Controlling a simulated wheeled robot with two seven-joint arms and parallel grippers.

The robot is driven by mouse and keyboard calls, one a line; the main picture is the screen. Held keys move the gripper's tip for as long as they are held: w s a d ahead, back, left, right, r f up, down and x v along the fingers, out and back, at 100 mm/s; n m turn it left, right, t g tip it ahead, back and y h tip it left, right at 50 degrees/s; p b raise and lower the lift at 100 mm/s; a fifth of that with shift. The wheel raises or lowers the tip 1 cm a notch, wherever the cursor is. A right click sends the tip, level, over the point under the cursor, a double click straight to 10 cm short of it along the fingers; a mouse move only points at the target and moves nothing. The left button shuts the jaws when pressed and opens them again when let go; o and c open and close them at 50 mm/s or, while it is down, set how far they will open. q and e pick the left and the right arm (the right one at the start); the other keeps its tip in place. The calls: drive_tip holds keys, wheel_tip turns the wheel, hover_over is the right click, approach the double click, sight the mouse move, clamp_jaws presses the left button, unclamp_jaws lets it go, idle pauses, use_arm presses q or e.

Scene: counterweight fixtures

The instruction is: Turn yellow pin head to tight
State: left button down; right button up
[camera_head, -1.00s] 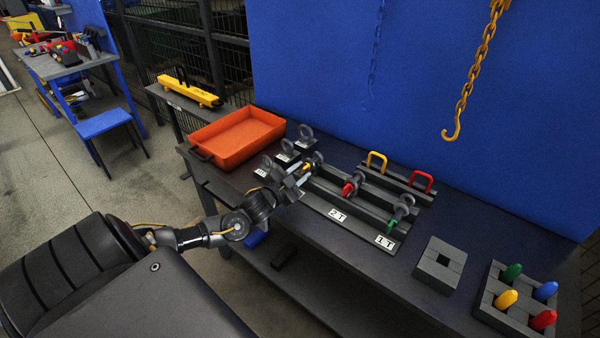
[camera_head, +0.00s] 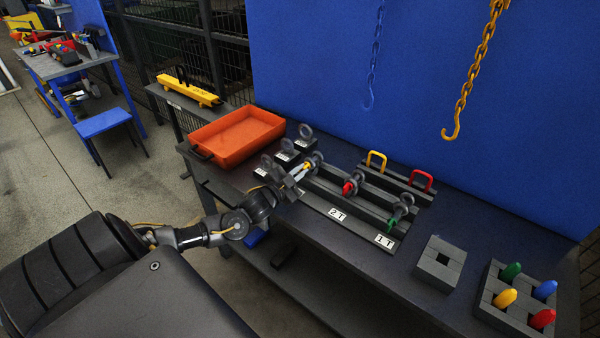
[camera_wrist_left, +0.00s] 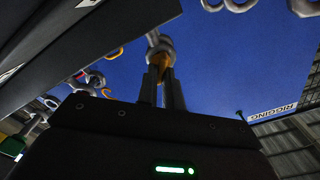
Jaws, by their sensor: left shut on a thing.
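The yellow pin head (camera_head: 306,166) belongs to the leftmost shackle on the grey fixture (camera_head: 318,192) on the bench. My left gripper (camera_head: 299,173) reaches it from the left and is shut on it. In the left wrist view the yellow pin head (camera_wrist_left: 163,73) shows between my two fingers (camera_wrist_left: 161,86), with the grey shackle (camera_wrist_left: 158,45) just beyond. The fingers hide part of the pin head, and how far the pin is turned cannot be told. My right gripper is not in view.
Shackles with a red pin (camera_head: 348,188) and a green pin (camera_head: 392,225) stand further right on the fixture. Weights with rings (camera_head: 306,136) and an orange tray (camera_head: 236,140) are close behind my gripper. A yellow chain hook (camera_head: 451,132) hangs at the back.

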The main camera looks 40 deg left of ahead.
use_arm(q)
drive_tip(key=shift+m, duration=0.4)
drive_tip(key=m, duration=0.2)
drive_tip(key=shift+f+m, duration=0.1)
drive_tip(key=shift+m, duration=0.3)
drive_tip(key=m, duration=0.3)
drive_tip(key=shift+m+p, duration=0.3)
drive_tip(key=shift+p, duration=0.1)
drive_tip(key=m, duration=0.3)
drive_tip(key=shift+f+m, duration=0.15)
drive_tip(key=shift+m, duration=0.15)
drive_tip(key=m, duration=0.4)
drive_tip(key=shift+f+m, duration=0.1)
drive_tip(key=shift+m, duration=0.2)
drive_tip(key=m, duration=0.3)
drive_tip(key=shift+m+p, duration=0.3)
drive_tip(key=m, duration=0.3)
drive_tip(key=shift+a+f+m, duration=0.1)
drive_tip(key=shift+m, duration=0.2)
drive_tip(key=m+p, duration=0.1)
drive_tip(key=m, duration=0.5)
drive_tip(key=shift+a, duration=0.15)
